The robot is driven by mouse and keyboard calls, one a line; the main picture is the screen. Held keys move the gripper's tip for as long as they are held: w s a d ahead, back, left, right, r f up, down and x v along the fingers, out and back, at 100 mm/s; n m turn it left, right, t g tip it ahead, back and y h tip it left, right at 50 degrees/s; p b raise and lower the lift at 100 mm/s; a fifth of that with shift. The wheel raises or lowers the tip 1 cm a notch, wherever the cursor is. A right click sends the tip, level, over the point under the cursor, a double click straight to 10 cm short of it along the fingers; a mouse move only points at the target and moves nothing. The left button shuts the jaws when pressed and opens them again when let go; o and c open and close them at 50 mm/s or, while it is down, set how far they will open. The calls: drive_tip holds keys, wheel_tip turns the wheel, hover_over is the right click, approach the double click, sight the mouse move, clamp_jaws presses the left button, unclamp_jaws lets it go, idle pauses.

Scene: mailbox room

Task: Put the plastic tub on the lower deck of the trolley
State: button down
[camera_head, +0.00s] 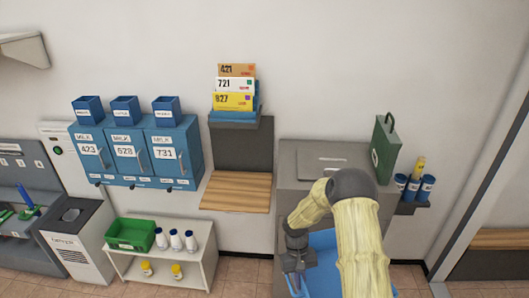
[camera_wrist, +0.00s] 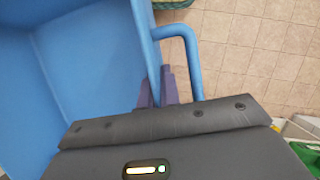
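A blue plastic tub (camera_head: 324,240) is at the lower right of the head view, partly hidden behind my arm. Its deep blue inside (camera_wrist: 85,70) fills the left of the wrist view, with a bent tubular handle (camera_wrist: 192,62) on its side. My gripper (camera_head: 298,270) is at the tub's left side. A low white two-deck stand (camera_head: 182,268) is at the lower left. I see no wheels on it and cannot tell if it is the trolley.
A grey cabinet (camera_head: 296,165) is behind my arm. Tiled floor (camera_wrist: 245,65) lies clear right of the handle.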

drive_tip(key=d+m, duration=0.1)
drive_tip(key=d+f+m, duration=0.1)
drive_tip(key=s+d, duration=0.1)
drive_tip(key=shift+d+f+m+y, duration=0.3)
drive_tip(key=shift+d+m+y, duration=0.1)
drive_tip(key=shift+w+r, duration=0.1)
drive_tip(key=shift+w, duration=0.05)
drive_tip(key=w+r+m+y, duration=0.1)
drive_tip(key=w+r+m, duration=0.2)
drive_tip(key=r, duration=1.1)
drive_tip(key=w, duration=0.3)
drive_tip(key=shift+w, duration=0.2)
